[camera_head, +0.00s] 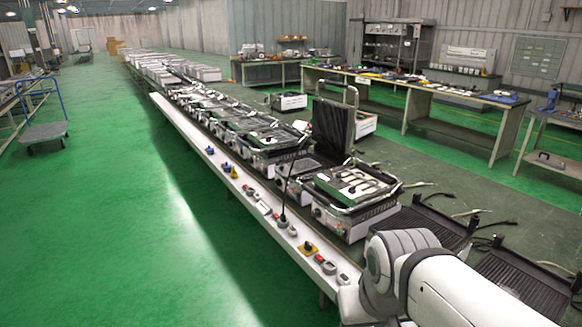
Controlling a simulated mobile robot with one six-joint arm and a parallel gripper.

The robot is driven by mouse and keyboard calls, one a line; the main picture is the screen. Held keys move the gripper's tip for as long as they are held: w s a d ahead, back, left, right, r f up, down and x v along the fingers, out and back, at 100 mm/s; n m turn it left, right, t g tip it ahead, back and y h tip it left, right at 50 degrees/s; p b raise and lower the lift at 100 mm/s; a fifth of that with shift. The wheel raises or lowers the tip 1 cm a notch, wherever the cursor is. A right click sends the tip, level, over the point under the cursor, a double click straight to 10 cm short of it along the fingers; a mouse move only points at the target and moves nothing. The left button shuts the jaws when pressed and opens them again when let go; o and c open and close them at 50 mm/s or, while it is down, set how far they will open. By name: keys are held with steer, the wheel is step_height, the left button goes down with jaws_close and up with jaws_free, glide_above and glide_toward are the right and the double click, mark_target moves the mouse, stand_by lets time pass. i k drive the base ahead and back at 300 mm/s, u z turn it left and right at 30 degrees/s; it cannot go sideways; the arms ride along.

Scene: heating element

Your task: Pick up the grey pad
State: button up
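I cannot single out a grey pad with certainty. Dark ribbed plates (432,226) with loose cables lie on the dark bench top at the right, and another ribbed plate (525,287) lies nearer, partly hidden by my white arm. A press-grill unit (352,218) stands just left of them with metal parts on top. Behind it, another unit has its dark ribbed lid (333,130) raised. My arm fills the bottom right, and my gripper is out of view.
A long row of similar units (215,118) runs to the back left along the bench. Small red, blue and yellow controls (308,248) sit on its white front ledge. Wooden workbenches (415,95) stand at the back right. The green floor (110,220) at left is clear except for a blue-handled trolley (45,130).

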mark_target(307, 165)
steer(key=i, duration=0.95)
steer(key=u, duration=0.4)
steer(key=i, duration=0.85)
steer(key=u, duration=0.3)
steer(key=i, duration=1.85)
steer(key=z, duration=0.75)
steer(key=k, duration=0.7)
steer(key=z, duration=0.25)
steer(key=i, duration=0.75)
steer(key=u, duration=0.1)
